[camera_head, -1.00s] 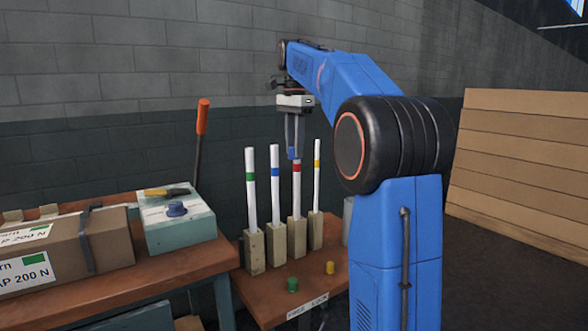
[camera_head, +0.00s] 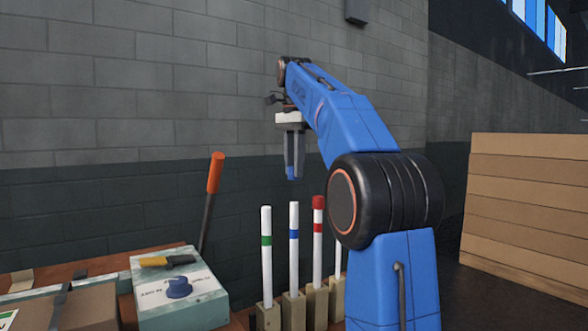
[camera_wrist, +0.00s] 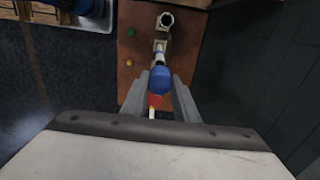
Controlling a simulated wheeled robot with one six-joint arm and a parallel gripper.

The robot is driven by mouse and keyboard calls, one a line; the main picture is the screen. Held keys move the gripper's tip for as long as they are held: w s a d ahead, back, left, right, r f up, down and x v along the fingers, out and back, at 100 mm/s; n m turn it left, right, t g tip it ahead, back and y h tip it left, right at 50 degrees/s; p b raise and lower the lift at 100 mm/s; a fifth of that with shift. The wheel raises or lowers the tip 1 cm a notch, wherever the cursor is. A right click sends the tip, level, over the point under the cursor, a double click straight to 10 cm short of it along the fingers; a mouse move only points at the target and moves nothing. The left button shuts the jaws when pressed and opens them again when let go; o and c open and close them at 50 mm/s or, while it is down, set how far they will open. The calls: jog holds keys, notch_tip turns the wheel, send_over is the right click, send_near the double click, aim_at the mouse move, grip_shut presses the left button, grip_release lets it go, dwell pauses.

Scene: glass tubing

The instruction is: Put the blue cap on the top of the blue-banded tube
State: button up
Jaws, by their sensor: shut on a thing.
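My gripper (camera_head: 293,177) points down and is shut on the blue cap (camera_head: 291,172), which shows between the two fingers in the wrist view (camera_wrist: 160,80). The blue-banded tube (camera_head: 294,252) stands upright in a block, its white top open. In the head view the cap appears above this tube's top, with a clear gap. The red-banded tube (camera_head: 317,245) stands just right of it and wears a red cap (camera_head: 318,202). That red cap also shows close below the blue cap in the wrist view (camera_wrist: 155,101).
A green-banded tube (camera_head: 266,265) stands to the left. Another tube (camera_head: 338,262) is partly hidden behind my arm. A green cap (camera_wrist: 130,33) and a yellow cap (camera_wrist: 129,62) lie on the table.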

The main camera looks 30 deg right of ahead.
jog(key=shift+f, duration=3.05)
jog(key=shift+f, duration=1.3)
dwell(0.5)
dwell(0.3)
jog(key=o, duration=1.6)
jog(key=shift+o, duration=0.2)
jog(key=shift+r, duration=4)
